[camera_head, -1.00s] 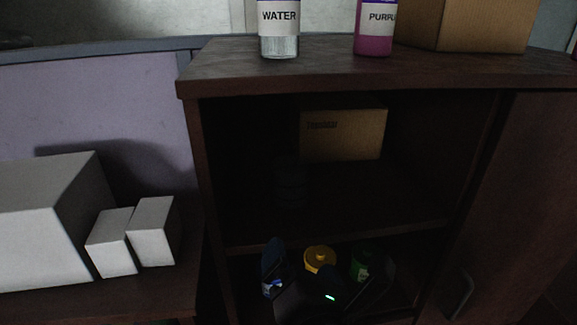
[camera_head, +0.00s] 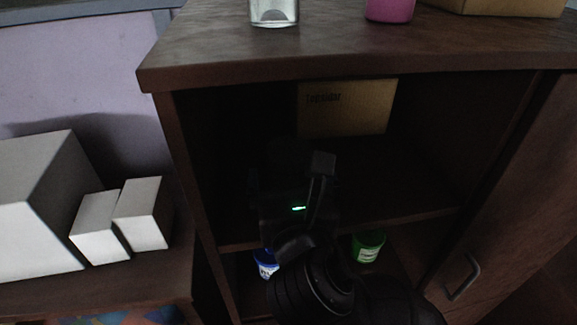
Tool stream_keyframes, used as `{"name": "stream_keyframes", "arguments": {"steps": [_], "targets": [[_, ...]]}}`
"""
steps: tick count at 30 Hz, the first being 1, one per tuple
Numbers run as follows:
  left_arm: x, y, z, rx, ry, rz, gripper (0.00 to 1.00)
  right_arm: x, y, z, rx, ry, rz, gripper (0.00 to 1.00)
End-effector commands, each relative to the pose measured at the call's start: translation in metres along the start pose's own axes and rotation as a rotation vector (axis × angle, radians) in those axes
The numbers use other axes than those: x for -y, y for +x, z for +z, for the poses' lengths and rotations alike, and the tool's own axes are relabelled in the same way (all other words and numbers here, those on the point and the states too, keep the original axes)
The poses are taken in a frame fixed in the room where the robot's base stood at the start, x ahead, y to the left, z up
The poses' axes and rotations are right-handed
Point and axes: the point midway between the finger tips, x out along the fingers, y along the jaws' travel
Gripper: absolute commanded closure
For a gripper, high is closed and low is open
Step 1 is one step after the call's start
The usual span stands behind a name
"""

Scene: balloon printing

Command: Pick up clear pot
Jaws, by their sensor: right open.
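My right gripper (camera_head: 290,175) reaches into the upper compartment of the dark wooden cabinet. Its black fingers are apart, one on the left and one on the right. A dark, faint round shape (camera_head: 288,153), which may be the clear pot, stands on the upper shelf just beyond and between the fingers. It is too dark to tell whether the fingers touch it. The gripper body hides its lower part. My left gripper is not in view.
A cardboard box (camera_head: 345,108) stands at the back of the upper compartment. Below are a blue pot (camera_head: 265,262) and a green pot (camera_head: 368,246). The cabinet top (camera_head: 340,50) overhangs the opening. White boxes (camera_head: 142,213) stand at left.

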Motion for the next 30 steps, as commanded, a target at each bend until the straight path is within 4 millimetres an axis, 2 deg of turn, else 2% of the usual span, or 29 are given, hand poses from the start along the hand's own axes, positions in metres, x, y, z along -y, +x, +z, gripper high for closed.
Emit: {"name": "stream_keyframes", "arguments": {"steps": [5, 12, 15, 23, 24, 26, 30], "targets": [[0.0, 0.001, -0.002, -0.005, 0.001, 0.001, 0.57, 0.001, 0.011, 0.0, 0.002, 0.0, 0.0, 0.0], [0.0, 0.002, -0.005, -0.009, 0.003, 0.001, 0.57, 0.003, 0.044, 0.0, 0.0, 0.0, 0.0, 0.0], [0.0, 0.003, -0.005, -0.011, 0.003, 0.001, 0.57, 0.003, 0.051, 0.0, 0.001, 0.002, 0.0, 0.0], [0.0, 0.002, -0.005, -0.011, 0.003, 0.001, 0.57, 0.003, 0.054, 0.0, 0.0, 0.002, 0.001, 0.0], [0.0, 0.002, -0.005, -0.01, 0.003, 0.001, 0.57, 0.003, 0.054, 0.0, 0.0, 0.002, 0.001, 0.02], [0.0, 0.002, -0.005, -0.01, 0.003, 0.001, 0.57, 0.003, 0.054, 0.0, 0.0, 0.002, 0.001, 0.11], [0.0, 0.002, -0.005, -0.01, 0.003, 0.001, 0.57, 0.003, 0.054, 0.0, 0.0, 0.002, 0.001, 0.32]]}}
